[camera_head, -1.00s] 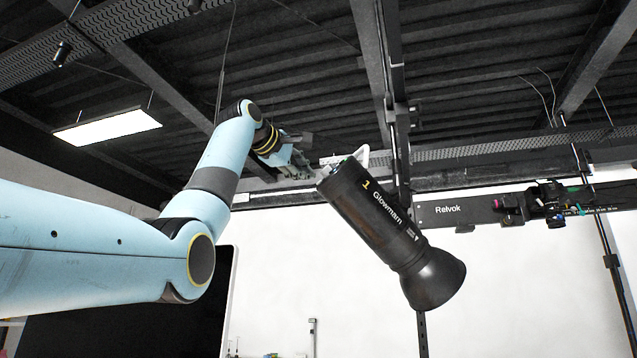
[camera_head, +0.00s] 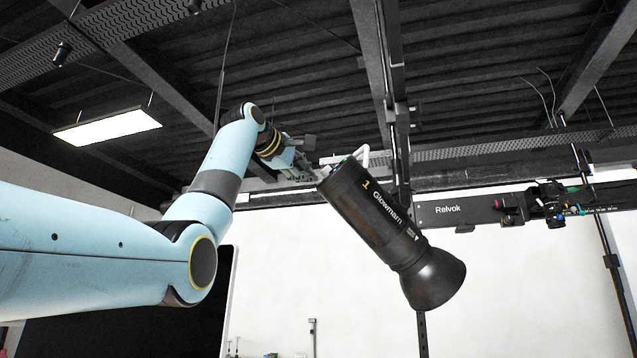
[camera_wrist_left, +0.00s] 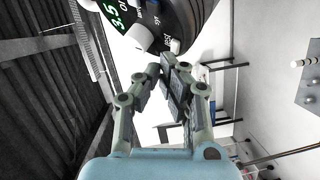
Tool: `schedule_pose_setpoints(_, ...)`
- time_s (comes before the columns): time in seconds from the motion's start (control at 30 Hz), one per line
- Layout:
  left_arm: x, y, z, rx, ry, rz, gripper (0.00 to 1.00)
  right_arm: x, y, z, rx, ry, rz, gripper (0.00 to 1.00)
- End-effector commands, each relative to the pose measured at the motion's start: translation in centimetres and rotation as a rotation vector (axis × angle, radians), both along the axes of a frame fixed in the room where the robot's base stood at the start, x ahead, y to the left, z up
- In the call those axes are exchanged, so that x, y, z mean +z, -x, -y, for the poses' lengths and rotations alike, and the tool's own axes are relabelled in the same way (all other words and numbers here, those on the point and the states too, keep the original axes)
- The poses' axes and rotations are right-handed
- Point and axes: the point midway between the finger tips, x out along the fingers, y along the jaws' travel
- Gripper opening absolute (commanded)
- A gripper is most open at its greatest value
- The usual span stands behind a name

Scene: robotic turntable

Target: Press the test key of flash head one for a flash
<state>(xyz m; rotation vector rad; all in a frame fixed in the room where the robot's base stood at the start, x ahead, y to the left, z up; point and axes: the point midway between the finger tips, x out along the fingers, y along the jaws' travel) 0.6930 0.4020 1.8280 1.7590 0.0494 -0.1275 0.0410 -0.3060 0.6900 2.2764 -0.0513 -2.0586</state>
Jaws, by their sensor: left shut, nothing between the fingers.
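Flash head one (camera_head: 375,215) is a black cylinder marked "1 Glowmarn". It hangs tilted, with its flared front at lower right and its back end at upper left. In the left wrist view its back panel (camera_wrist_left: 185,18) shows a green 3.5 readout, a pale round knob (camera_wrist_left: 139,36) and a small pale key (camera_wrist_left: 175,46) beside small lettering that looks like "test". My left gripper (camera_head: 314,174) is shut and empty at the back end. In the left wrist view its fingertips (camera_wrist_left: 162,70) are just below the key; I cannot tell whether they touch it. My right gripper is out of view.
A dark upright stand (camera_head: 400,130) rises behind the flash head. A horizontal arm marked "Relvok" (camera_head: 455,211) extends right, with a camera-like device (camera_head: 552,205) on it. A lit ceiling panel (camera_head: 108,126) hangs at upper left.

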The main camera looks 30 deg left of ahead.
Motion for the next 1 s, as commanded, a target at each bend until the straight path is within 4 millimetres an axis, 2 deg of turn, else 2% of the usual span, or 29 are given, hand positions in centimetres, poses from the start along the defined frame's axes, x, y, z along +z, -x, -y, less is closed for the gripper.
schedule_pose_setpoints(1.0,-0.62,-0.56,0.4,-0.001,0.0,-0.001,0.0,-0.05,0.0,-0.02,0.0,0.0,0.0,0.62)
